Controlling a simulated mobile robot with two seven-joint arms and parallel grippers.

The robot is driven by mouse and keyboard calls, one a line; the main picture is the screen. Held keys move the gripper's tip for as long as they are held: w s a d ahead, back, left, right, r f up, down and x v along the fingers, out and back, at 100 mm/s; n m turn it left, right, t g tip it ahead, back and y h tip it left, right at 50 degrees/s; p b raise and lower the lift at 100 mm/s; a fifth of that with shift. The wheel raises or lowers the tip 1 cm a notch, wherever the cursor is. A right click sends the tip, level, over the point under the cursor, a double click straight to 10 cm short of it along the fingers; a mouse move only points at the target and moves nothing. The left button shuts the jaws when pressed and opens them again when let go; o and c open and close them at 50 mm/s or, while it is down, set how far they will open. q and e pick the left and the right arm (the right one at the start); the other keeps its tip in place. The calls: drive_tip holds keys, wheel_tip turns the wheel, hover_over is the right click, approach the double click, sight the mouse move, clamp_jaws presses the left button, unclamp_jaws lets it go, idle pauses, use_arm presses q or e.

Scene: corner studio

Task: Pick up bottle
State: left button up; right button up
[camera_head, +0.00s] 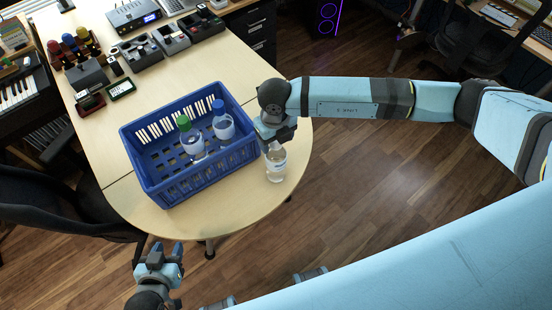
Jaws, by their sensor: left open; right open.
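A clear bottle (276,165) with a pale label stands upright near the right edge of the light wooden table (160,217). My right gripper (268,143) is open at the top of this bottle; the jaws hide its cap, and I cannot tell whether they touch it. A blue crate (177,190) stands left of it, holding a green-capped bottle (191,143) and a blue-capped bottle (223,125). My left gripper (166,250) is open and empty, low in the picture, off the table's front edge.
Grey devices (170,38) and a black router (134,16) occupy the back of the table. A black chair (50,205) is beside the table. The table's front rim is bare.

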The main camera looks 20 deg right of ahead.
drive_tip(key=shift+f, duration=0.55)
drive_tip(key=shift+c, duration=0.2)
clamp_jaws()
drive_tip(key=shift+r, duration=0.1)
